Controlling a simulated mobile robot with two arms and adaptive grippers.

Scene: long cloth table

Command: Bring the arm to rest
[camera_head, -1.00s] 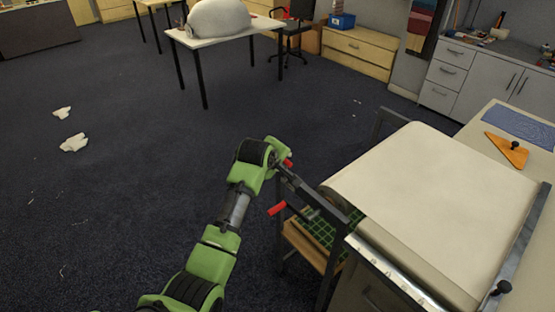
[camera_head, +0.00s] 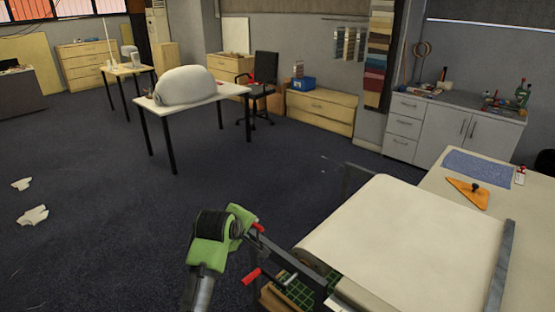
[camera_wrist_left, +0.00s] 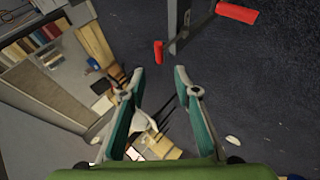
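My left arm's green wrist end (camera_head: 238,222) is in the head view, beside the near left end of the long cloth table (camera_head: 400,240). It is close to the table's dark frame with red handles (camera_head: 250,276); I cannot tell whether they touch. The fingers are not clear there. In the left wrist view my left gripper (camera_wrist_left: 159,72) shows two teal fingers spread apart with nothing between them. A red-tipped bar (camera_wrist_left: 237,13) lies beyond the fingertips. My right gripper is in neither view.
An orange triangular tool (camera_head: 467,194) and a blue sheet (camera_head: 480,168) lie on the table's far right part. A white table (camera_head: 215,96) with a large pale rounded object (camera_head: 183,85) stands further back. Pale scraps (camera_head: 33,215) lie on the otherwise open floor at left.

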